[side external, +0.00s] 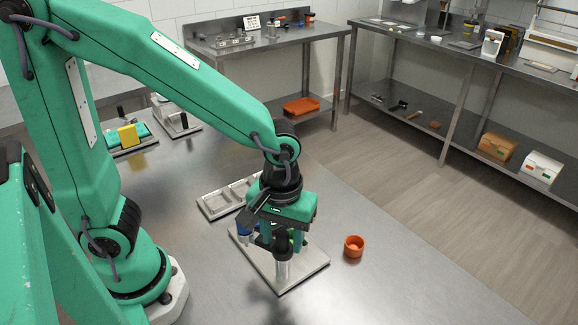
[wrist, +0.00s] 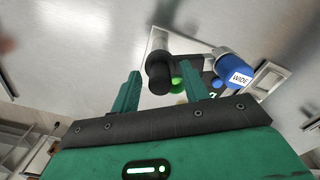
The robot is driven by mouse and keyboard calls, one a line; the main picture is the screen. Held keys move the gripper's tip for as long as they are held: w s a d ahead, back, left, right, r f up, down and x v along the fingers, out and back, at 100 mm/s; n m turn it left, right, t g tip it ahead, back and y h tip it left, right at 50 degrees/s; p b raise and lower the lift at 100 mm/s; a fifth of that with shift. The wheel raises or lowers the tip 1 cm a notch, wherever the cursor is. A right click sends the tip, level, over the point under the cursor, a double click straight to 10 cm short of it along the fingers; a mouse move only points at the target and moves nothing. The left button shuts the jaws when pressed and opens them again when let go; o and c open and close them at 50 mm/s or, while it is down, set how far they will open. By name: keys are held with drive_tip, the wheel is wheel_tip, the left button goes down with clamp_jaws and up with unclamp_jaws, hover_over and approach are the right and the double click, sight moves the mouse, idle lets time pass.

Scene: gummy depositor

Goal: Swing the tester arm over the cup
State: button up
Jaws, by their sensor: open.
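A metal base plate (side external: 300,272) lies on the steel table and bears a small fixture. The fixture has a black-topped upright post (side external: 283,262), a blue part (side external: 243,234) and some green, partly hidden under my gripper. I cannot tell which part is the tester arm. An orange cup (side external: 354,246) stands upright on the table, right of the plate. My gripper (wrist: 159,72) is open, its fingers either side of the black knob; contact cannot be told.
A metal tray with compartments (side external: 222,203) lies behind the plate. A yellow block (side external: 128,136) on a green item and another metal device (side external: 176,122) stand farther back left. The table is clear right and front of the cup. Side benches stand beyond the floor.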

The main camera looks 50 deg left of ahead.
drive_tip(key=shift+f, duration=0.1)
clamp_jaws()
drive_tip(key=c, duration=1)
unclamp_jaws()
drive_tip(key=shift+m, duration=0.3)
drive_tip(key=c, duration=1)
unclamp_jaws()
drive_tip(key=m, duration=0.6)
drive_tip(key=shift+m, duration=0.3)
drive_tip(key=c, duration=1)
unclamp_jaws()
drive_tip(key=m, duration=0.6)
drive_tip(key=shift+a+m, duration=0.1)
drive_tip(key=shift+m, duration=0.3)
drive_tip(key=c, duration=1)
unclamp_jaws()
drive_tip(key=c, duration=1)
unclamp_jaws()
unclamp_jaws()
